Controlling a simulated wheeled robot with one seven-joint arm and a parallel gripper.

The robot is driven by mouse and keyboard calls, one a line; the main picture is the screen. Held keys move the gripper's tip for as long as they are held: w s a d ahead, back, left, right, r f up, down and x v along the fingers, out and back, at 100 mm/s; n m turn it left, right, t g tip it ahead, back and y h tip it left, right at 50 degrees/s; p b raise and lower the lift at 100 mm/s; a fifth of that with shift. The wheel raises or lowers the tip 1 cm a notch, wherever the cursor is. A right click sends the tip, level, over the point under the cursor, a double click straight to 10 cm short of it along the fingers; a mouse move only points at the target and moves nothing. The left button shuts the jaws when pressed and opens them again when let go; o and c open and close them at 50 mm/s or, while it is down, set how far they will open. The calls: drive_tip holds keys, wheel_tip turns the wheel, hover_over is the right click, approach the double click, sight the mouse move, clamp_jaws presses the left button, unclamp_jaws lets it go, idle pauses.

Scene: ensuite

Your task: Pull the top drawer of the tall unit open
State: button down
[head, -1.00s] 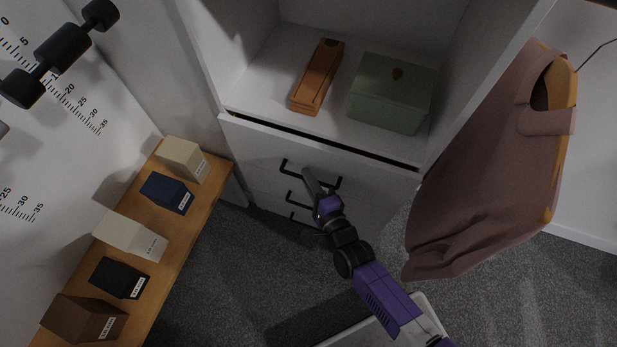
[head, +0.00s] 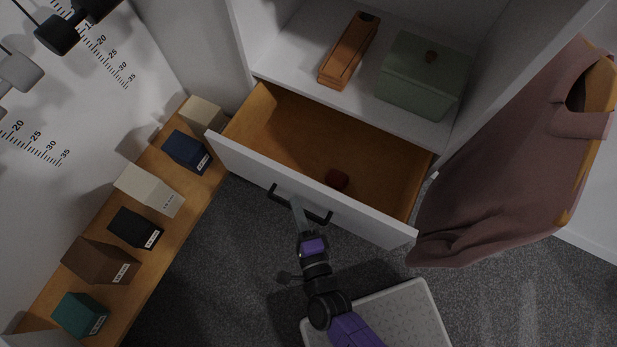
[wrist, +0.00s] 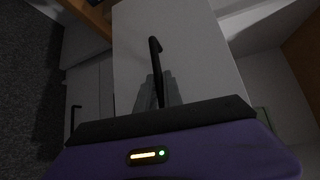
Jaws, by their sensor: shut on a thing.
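The top drawer (head: 310,186) of the white tall unit (head: 465,110) stands well out from the unit, its wooden inside showing. My gripper (head: 298,208) is shut on the handle. In the wrist view the drawer front (wrist: 195,50) fills the middle, and the fingers (wrist: 158,88) close around the black handle (wrist: 155,62). The lower drawers are mostly hidden in the head view.
An orange-brown case (head: 349,52) and a green lidded box (head: 422,76) sit on the shelf above. A wooden bench (head: 150,235) with several labelled boxes runs at left. A mauve garment (head: 510,165) hangs close at right. Grey carpet lies below.

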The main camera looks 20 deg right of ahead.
drive_tip(key=shift+s+a+b, duration=0.45)
drive_tip(key=shift+s+a, duration=1.6)
drive_tip(key=shift+s, duration=0.1)
drive_tip(key=c, duration=1.8)
unclamp_jaws()
drive_tip(key=shift+o, duration=0.2)
drive_tip(key=s+r, duration=0.1)
drive_tip(key=s, duration=0.6)
drive_tip(key=shift+s+b, duration=0.3)
drive_tip(key=shift+s, duration=0.05)
